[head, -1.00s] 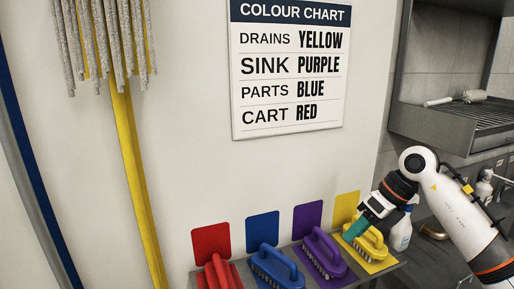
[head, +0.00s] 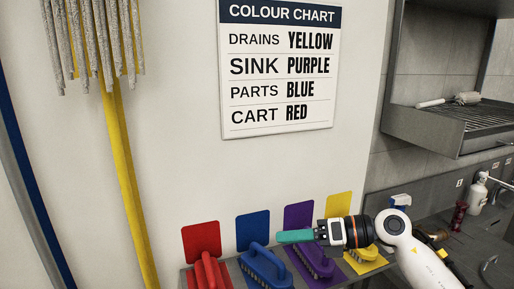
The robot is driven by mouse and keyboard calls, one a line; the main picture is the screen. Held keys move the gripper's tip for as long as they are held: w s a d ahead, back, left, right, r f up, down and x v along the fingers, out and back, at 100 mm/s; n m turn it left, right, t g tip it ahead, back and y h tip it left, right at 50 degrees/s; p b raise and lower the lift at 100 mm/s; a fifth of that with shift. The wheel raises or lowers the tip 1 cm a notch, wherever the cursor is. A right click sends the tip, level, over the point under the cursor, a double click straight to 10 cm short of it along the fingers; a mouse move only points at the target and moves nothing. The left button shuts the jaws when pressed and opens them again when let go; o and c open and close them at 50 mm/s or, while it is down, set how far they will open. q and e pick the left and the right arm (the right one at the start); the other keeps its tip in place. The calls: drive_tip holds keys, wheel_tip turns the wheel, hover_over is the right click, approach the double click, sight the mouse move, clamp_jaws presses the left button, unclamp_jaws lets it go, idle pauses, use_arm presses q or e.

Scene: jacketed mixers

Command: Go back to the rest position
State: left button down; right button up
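My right gripper (head: 280,237) comes in from the right, its teal finger pointing left in front of the wall. It hangs over the blue brush (head: 262,264) and purple brush (head: 313,262). Nothing shows at its tip, and the fingers overlap in this view, so I cannot tell how far apart they are. The yellow brush (head: 361,260) sits under my wrist, partly hidden by the arm. The red brush (head: 209,272) is at the left end. My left gripper is out of view.
The brushes sit on a shelf (head: 352,276) with coloured panels behind. A colour chart (head: 278,68) hangs above. A mop with a yellow handle (head: 128,190) hangs at left. A metal rack (head: 450,130) and a counter with a spray bottle (head: 477,193) are at right.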

drive_tip(key=s+d+f+n+t+h, duration=0.3)
drive_tip(key=d+f+n+t+h, duration=0.45)
drive_tip(key=n, duration=1.05)
drive_tip(key=s+d+f+n+t+h, duration=0.3)
drive_tip(key=d+f+n+t+h, duration=0.4)
drive_tip(key=n, duration=1)
drive_tip(key=s+a+f+m+g, duration=0.1)
drive_tip(key=s+f+g, duration=0.4)
drive_tip(key=s, duration=0.3)
drive_tip(key=s+f+m+g, duration=0.2)
drive_tip(key=s+f+g, duration=0.2)
drive_tip(key=s, duration=0.4)
drive_tip(key=s+a+f+m+g, duration=0.1)
drive_tip(key=s+f+g, duration=0.4)
drive_tip(key=s, duration=0.3)
wheel_tip(320, 180, down, 28)
drive_tip(key=s+g, duration=0.1)
drive_tip(key=s, duration=0.1)
drive_tip(key=s+d+f+g, duration=0.1)
drive_tip(key=s+d+f, duration=0.2)
drive_tip(key=s+f, duration=1.1)
drive_tip(key=shift+s+d+f+h, duration=0.2)
drive_tip(key=shift+s+f+h, duration=0.15)
drive_tip(key=shift+s, duration=0.25)
drive_tip(key=shift+g, duration=0.25)
